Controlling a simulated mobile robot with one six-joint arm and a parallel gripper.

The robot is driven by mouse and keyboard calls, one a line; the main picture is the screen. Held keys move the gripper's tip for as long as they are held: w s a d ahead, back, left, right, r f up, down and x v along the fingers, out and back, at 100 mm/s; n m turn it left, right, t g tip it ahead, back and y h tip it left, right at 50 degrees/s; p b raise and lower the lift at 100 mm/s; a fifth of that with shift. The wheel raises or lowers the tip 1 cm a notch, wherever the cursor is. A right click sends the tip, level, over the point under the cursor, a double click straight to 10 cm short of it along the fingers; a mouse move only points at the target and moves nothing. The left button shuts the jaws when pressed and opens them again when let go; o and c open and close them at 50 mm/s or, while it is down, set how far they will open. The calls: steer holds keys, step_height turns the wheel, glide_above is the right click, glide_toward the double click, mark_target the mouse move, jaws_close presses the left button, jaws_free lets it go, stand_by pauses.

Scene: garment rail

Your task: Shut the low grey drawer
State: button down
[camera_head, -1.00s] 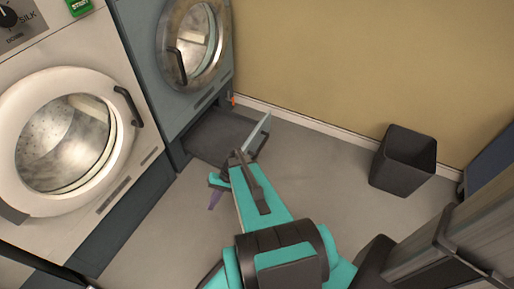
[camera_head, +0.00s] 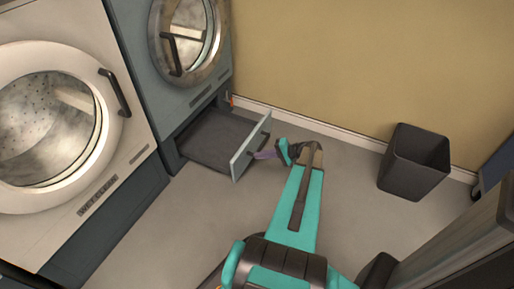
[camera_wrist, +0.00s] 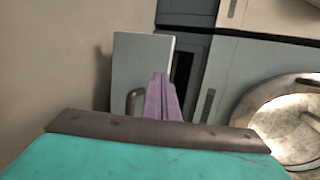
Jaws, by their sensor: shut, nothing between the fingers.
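The low grey drawer stands open under the blue-grey machine, with its front panel (camera_head: 251,147) pulled out over the floor and its dark tray visible behind. In the wrist view the front panel (camera_wrist: 140,62) is upright ahead, with a dark handle (camera_wrist: 132,100) on its face. My gripper (camera_head: 262,154) is in front of the panel's outer face, close to it; I cannot tell whether it touches. Its purple fingers (camera_wrist: 162,92) are shut and empty, overlapping the panel just right of the handle in the wrist view.
The blue-grey machine (camera_head: 160,95) with a round door stands above the drawer, beside a white machine (camera_head: 30,140). A dark bin (camera_head: 414,163) stands by the wall at right. Floor (camera_head: 180,235) in front of the machines is clear.

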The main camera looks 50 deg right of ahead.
steer(key=s+d+r+m+t+h+b, duration=0.1)
steer(key=s+d, duration=0.4)
steer(key=d, duration=0.5)
steer(key=shift+t+h+b, duration=0.5)
steer(key=shift+t+b, duration=0.2)
steer(key=shift+t, duration=0.1)
steer(key=b, duration=0.5)
glide_toward(250, 140)
steer(key=x, duration=0.2)
steer(key=f+x, duration=0.1)
steer(key=x, duration=0.1)
steer(key=shift+w+a+f, duration=0.1)
steer(key=shift+w+a, duration=0.05)
steer(key=shift+w, duration=0.05)
steer(key=shift+w+a, duration=0.15)
steer(key=shift+w, duration=0.55)
steer(key=shift+w, duration=0.1)
